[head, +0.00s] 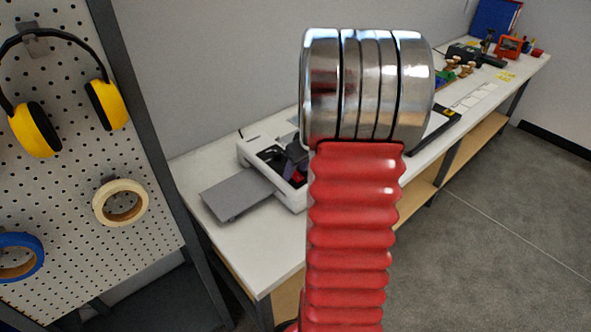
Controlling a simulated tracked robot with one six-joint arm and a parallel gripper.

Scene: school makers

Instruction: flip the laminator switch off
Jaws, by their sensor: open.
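The laminator (252,154) is a white machine on the left part of the white bench, with a flat grey tray (238,192) sticking out to its front left. My raised arm stands in front of it and hides its right side. Dark angular parts that look like my gripper (286,158) show over the laminator's top, just left of my arm. It is open, with nothing seen in it. A small red patch shows beside these dark parts; I cannot tell whether it is the switch. Contact with the laminator cannot be made out.
The white bench (235,237) runs to the far right, with cards (478,97), small tools and a red box (509,46) at its far end. A pegboard (70,190) with yellow earmuffs (37,129) and tape rolls (121,203) stands at left. Floor at right is clear.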

